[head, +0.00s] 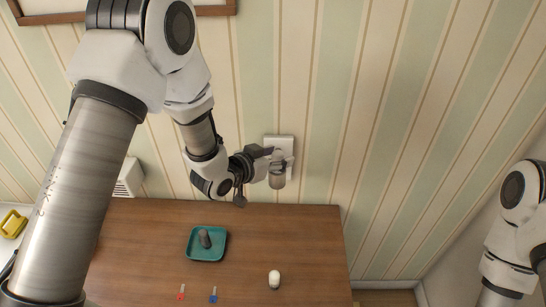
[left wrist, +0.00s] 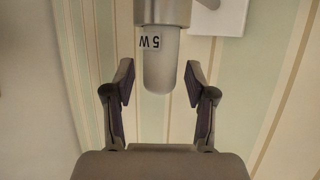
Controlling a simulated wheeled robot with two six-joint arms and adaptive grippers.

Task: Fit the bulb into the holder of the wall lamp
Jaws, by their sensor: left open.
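The wall lamp has a white square plate (head: 285,142) on the wall, with a metallic holder (left wrist: 162,11) pointing down. My left gripper (left wrist: 159,80) is open, one finger on each side of the bulb's lower part, with gaps on both sides. In the head view the left gripper (head: 268,164) is beside the lamp. A white rounded object (head: 274,280), perhaps another bulb, stands on the table.
The brown wooden table (head: 140,240) stands below the lamp. Small red (head: 182,292) and blue (head: 213,295) items lie at the front. My right arm is at the right edge, its gripper out of frame.

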